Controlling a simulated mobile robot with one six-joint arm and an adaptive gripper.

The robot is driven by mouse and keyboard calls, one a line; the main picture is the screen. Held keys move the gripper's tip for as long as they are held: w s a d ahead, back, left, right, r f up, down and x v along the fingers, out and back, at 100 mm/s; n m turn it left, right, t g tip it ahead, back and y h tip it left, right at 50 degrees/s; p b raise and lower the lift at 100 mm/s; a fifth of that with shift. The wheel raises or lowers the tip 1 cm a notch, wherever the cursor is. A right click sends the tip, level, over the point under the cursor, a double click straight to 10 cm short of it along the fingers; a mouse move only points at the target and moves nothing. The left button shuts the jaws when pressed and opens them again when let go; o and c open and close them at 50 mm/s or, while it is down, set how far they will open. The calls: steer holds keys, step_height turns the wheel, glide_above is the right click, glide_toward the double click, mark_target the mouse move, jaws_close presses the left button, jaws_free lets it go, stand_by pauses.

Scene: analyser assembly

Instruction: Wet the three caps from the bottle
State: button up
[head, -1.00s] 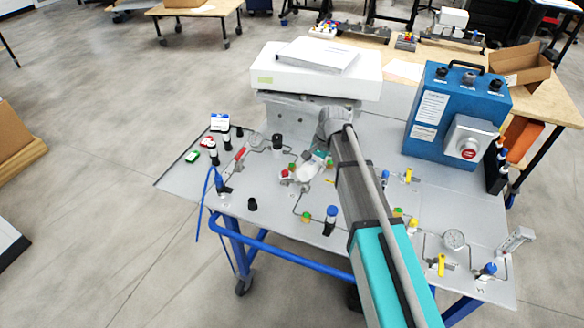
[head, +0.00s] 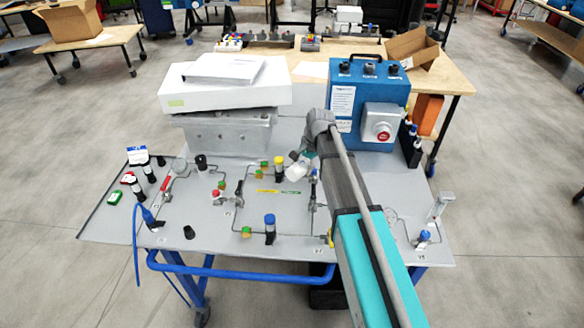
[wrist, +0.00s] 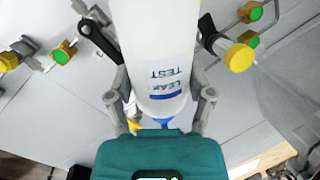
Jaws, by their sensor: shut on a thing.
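My gripper (head: 303,158) is shut on a white squeeze bottle (head: 296,170) above the bench panel. In the wrist view the bottle (wrist: 152,50) lies between both fingers, with "LEAK TEST" printed on it; its tip is out of frame. In the head view a yellow-capped fitting (head: 279,164) stands just left of the gripper, and a blue-capped one (head: 270,224) nearer the front. Another blue cap (head: 424,236) is at the right. The wrist view shows a yellow cap (wrist: 240,57) right of the bottle. I cannot tell which caps are the three meant.
A blue control box (head: 368,105) with a red button stands behind my arm. A white box (head: 224,93) sits at the back left. Thin pipes, a red-handled valve (head: 166,183) and small green-orange fittings (head: 246,232) cover the panel.

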steer(key=shift+f, duration=0.15)
stand_by(0.3)
steer(key=shift+f+b, duration=2.2)
steer(key=shift+b, duration=0.15)
steer(key=shift+f, duration=0.1)
steer(key=shift+r, duration=0.2)
stand_by(0.4)
steer(key=shift+r+p, duration=2.4)
steer(key=shift+p, duration=0.05)
steer(key=shift+a, duration=0.15)
